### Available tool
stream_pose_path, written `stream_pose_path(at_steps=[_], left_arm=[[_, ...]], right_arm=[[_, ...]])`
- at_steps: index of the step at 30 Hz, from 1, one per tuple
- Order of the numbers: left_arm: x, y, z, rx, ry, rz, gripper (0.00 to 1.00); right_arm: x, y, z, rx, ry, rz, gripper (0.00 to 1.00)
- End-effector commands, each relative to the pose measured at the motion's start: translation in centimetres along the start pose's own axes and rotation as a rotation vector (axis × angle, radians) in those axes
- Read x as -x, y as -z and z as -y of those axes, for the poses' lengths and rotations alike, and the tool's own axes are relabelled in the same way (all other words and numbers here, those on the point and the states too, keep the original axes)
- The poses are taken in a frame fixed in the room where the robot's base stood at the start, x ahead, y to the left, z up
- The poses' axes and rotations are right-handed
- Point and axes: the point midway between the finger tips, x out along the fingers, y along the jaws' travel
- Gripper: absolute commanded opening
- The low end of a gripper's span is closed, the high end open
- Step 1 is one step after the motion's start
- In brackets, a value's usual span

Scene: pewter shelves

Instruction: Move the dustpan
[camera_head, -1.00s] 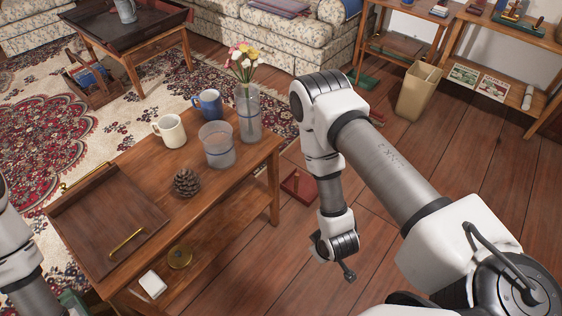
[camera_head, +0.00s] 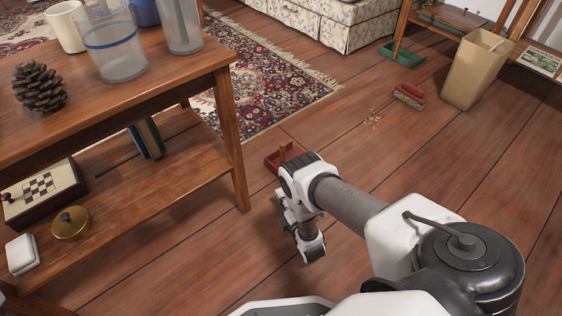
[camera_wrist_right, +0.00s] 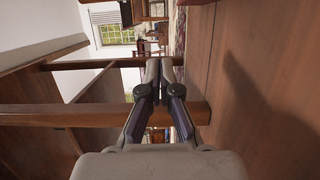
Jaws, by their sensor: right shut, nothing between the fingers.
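The red dustpan (camera_head: 286,157) lies flat on the wooden floor, to the right of the table's leg in the head view. My right arm's elbow partly covers it. My right forearm hangs down on the near side of the dustpan, and my right gripper is apart from it. In the right wrist view the right gripper (camera_wrist_right: 166,65) has its two fingers shut together with nothing between them. The dustpan cannot be made out in that view. My left gripper is not in view.
A wooden table (camera_head: 150,95) with a lower shelf (camera_head: 140,195) stands at the left, holding cups and a pinecone (camera_head: 40,87). A red brush (camera_head: 409,94), crumbs (camera_head: 373,119), a tan bin (camera_head: 476,70) and a green object (camera_head: 402,52) are farther back. Floor at right is clear.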

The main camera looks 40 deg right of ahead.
Motion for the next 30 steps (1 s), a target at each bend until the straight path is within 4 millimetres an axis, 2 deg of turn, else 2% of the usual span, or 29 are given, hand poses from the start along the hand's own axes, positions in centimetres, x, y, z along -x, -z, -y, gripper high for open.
stream_pose_path(at_steps=[12,15,18,22,30], left_arm=[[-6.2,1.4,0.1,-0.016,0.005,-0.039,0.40],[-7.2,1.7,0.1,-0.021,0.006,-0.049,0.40],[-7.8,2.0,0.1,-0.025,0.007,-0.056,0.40],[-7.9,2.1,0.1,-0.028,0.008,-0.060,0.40],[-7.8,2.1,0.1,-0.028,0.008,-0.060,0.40]], right_arm=[[-8.9,-0.1,0.6,-0.002,-0.001,0.001,0.00],[-9.0,-2.2,0.6,-0.001,0.003,0.004,0.00],[-9.4,-3.3,0.3,-0.002,0.002,0.002,0.00],[-9.4,-3.9,0.1,-0.003,0.004,0.001,0.00],[-9.4,-3.9,0.0,-0.003,0.004,0.000,0.00]])
